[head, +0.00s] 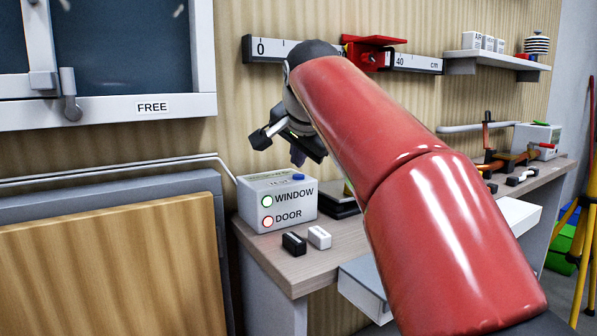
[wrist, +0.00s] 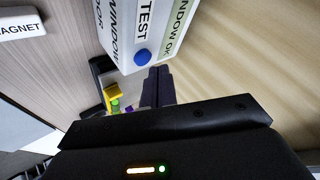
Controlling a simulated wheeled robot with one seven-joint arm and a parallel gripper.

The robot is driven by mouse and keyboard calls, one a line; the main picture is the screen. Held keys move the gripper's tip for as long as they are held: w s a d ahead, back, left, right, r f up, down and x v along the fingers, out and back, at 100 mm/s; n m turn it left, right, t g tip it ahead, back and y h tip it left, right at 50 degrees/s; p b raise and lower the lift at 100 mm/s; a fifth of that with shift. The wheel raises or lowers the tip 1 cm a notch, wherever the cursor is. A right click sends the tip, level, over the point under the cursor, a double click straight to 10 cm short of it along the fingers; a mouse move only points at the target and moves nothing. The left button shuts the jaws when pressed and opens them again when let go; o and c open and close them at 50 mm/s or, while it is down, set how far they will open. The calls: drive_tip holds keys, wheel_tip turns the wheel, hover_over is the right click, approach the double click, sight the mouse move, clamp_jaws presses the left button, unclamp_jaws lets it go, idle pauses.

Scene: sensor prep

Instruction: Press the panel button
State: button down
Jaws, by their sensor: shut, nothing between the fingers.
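The white panel box (head: 278,205) stands on the bench, with a green-ringed lamp by WINDOW and a red-ringed lamp by DOOR on its front. Its blue button (head: 298,177) is on the top face. In the wrist view the button (wrist: 142,57) lies beside the TEST label on the box (wrist: 121,22). My gripper (head: 298,158) hangs above the box, tips down, a little above the button. In the wrist view my gripper's dark fingers (wrist: 157,72) are together and empty, with the tips just beside the button. They look apart from it.
A black block (head: 294,243) and a white block (head: 320,237) lie on the bench (head: 335,247) before the box. A dark tray (head: 338,207) sits just right of the box. A wooden board (head: 110,265) stands at the left. A wall ruler (head: 270,49) is behind my arm.

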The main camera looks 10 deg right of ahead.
sight(299, 180)
wheel_tip(299, 180, up, 5)
drive_tip(key=p, duration=0.4)
drive_tip(key=shift+p, duration=0.4)
idle(0.4)
